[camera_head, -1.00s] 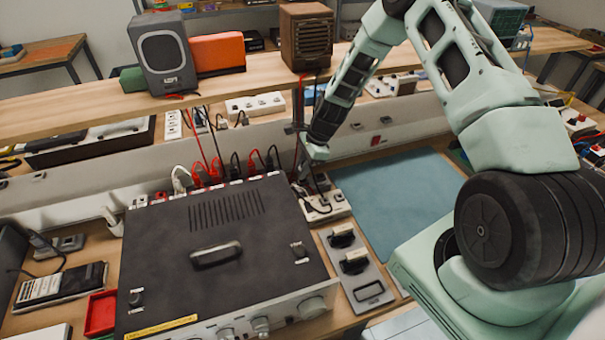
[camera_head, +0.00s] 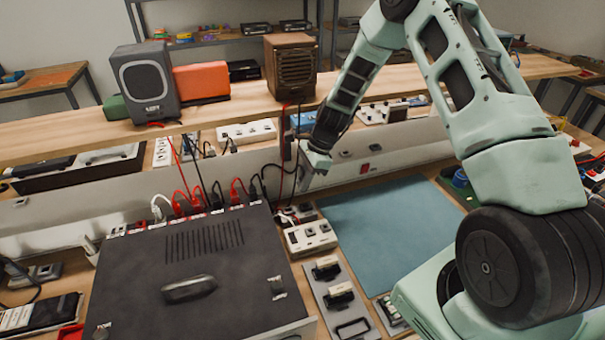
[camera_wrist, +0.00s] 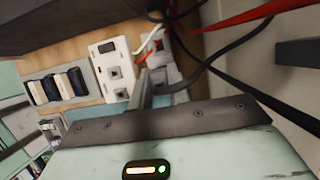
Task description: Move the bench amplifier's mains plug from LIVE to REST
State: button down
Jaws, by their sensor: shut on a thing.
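The bench amplifier (camera_head: 200,270) is the large dark box with a top handle; several red, black and white leads leave its rear edge. My gripper (camera_head: 303,184) is behind its right rear corner, above a white socket block (camera_head: 311,237). In the wrist view my gripper's fingers (camera_wrist: 145,95) are shut on a plug, largely hidden, with a black cable (camera_wrist: 205,70) running close by. The socket block (camera_wrist: 112,70) shows beyond the fingertips in the wrist view. I cannot read any LIVE or REST label.
A grey plate (camera_head: 351,328) with black-and-cream pieces lies right of the amplifier. A blue mat (camera_head: 390,225) is clear farther right. A wooden shelf (camera_head: 225,115) with a speaker (camera_head: 145,82) runs behind. Loose cables hang near my gripper.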

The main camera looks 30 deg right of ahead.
jog(key=shift+s+d+f, duration=0.1)
jog(key=shift+d+f, duration=0.25)
jog(key=shift+f, duration=0.1)
jog(key=b, duration=0.4)
send_over(301, 207)
jog(key=d, duration=0.2)
jog(key=shift+s+a+f, duration=0.1)
jog(key=shift+f, duration=1)
jog(key=shift+a+f, duration=0.1)
jog(key=shift+f, duration=1)
jog(key=shift+f+b, duration=0.3)
jog(key=shift+f, duration=0.65)
jog(key=c, duration=1.3)
grip_release()
jog(key=shift+o, duration=0.2)
jog(key=a+r+p+v, duration=0.1)
jog(key=a+v, duration=0.1)
jog(key=v, duration=2)
jog(key=shift+p, duration=0.3)
